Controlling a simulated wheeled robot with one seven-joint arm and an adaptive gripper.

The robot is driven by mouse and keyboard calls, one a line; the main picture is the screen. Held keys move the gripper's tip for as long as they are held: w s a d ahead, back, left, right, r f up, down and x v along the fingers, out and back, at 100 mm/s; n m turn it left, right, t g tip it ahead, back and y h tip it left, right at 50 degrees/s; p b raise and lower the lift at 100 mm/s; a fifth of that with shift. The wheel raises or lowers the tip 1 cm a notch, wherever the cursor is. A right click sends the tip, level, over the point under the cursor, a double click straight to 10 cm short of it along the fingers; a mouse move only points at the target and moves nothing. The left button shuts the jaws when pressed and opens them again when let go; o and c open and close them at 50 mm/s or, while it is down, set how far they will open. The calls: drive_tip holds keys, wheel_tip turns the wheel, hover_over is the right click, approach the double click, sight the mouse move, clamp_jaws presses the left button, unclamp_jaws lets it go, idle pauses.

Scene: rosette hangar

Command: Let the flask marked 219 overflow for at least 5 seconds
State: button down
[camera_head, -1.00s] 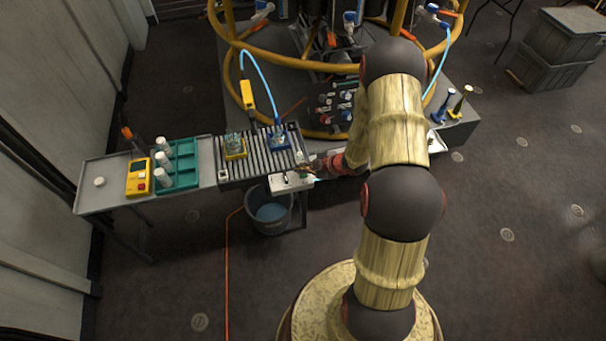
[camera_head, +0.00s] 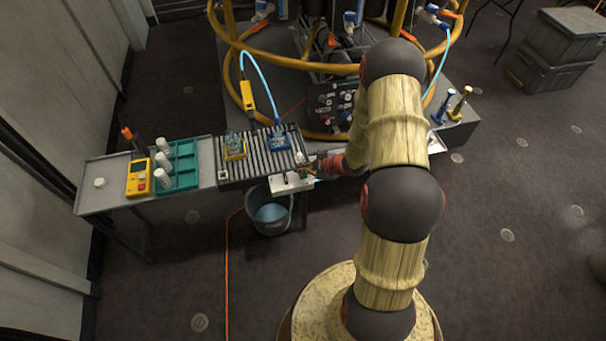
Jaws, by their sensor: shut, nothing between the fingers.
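Two clear flasks stand on the slatted drain rack: one in a yellow holder (camera_head: 235,149), one in a blue holder (camera_head: 279,141). No number can be read on either, so I cannot tell which is 219. A light-blue tube (camera_head: 265,82) arches from a yellow device (camera_head: 247,95) down to the flask in the blue holder. Whether liquid overflows is too small to see. My gripper (camera_head: 308,168) is shut and empty at the rack's right end, just above a white box (camera_head: 291,183) on the bench's front edge. My gripper covers part of the box's top.
A teal rack (camera_head: 181,166) with white bottles, a yellow meter (camera_head: 139,178) and a white cap (camera_head: 99,182) are on the left bench. A bucket of bluish liquid (camera_head: 270,215) stands below the drain rack. Yellow pipe rings (camera_head: 232,36) rise behind. An orange cable (camera_head: 227,270) crosses the floor.

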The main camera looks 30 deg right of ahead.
drive_tip(key=shift+f, duration=0.15)
drive_tip(key=shift+f, duration=0.3)
drive_tip(key=shift+f+b, duration=0.45)
drive_tip(key=shift+b, duration=0.05)
idle(7.0)
